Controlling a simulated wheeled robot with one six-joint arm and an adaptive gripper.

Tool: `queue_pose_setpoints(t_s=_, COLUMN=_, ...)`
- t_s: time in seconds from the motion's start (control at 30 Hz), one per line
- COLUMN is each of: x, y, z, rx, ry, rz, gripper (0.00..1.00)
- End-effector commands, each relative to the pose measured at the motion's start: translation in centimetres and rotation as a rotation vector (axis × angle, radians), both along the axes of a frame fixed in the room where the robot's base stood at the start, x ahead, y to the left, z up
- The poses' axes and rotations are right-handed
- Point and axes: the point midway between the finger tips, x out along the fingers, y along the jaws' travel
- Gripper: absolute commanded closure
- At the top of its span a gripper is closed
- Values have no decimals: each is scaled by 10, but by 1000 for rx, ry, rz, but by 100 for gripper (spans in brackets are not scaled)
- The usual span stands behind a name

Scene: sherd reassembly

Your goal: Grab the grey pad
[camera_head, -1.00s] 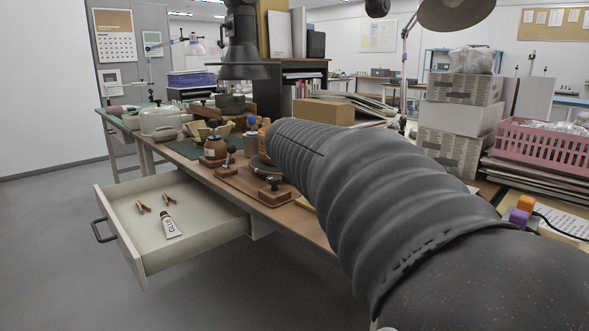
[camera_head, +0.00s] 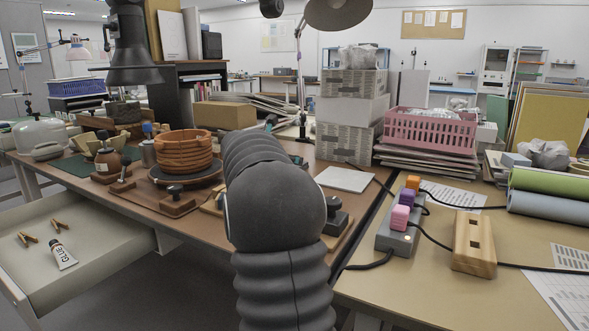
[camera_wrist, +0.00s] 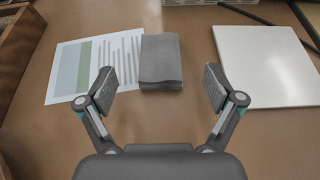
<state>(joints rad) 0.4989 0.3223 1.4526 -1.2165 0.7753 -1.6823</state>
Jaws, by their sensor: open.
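The grey pad (camera_wrist: 161,60) lies flat on the brown tabletop in the wrist view, overlapping the right edge of a printed sheet (camera_wrist: 82,68). My gripper (camera_wrist: 160,88) is open and empty, its two fingers spread to the left and right of the pad's near end. The fingers appear apart from the pad; I cannot tell their height above the table. In the head view my arm hides the pad and the gripper.
A white tile (camera_wrist: 265,65) lies right of the pad; it also shows in the head view (camera_head: 344,179). A wooden edge (camera_wrist: 20,50) stands at the left. A power strip (camera_head: 397,228), a wooden block (camera_head: 474,245) and a pink basket (camera_head: 430,130) are on the right.

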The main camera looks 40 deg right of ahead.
Motion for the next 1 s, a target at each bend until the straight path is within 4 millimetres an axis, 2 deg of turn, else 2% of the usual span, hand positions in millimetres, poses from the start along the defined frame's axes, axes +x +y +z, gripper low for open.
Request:
queue_pose_setpoints(t_s=0.1, x=4, y=-15, z=-7, rx=1, ry=0, rz=-2, gripper=8)
queue_pose_setpoints(t_s=0.47, x=9, y=-34, z=-17, rx=1, ry=-1, rz=-3, gripper=8)
queue_pose_setpoints(t_s=0.73, x=17, y=-64, z=-33, rx=1, ry=-1, rz=-3, gripper=8)
queue_pose_setpoints(t_s=1.0, x=19, y=-68, z=-34, rx=1, ry=-2, rz=-1, gripper=8)
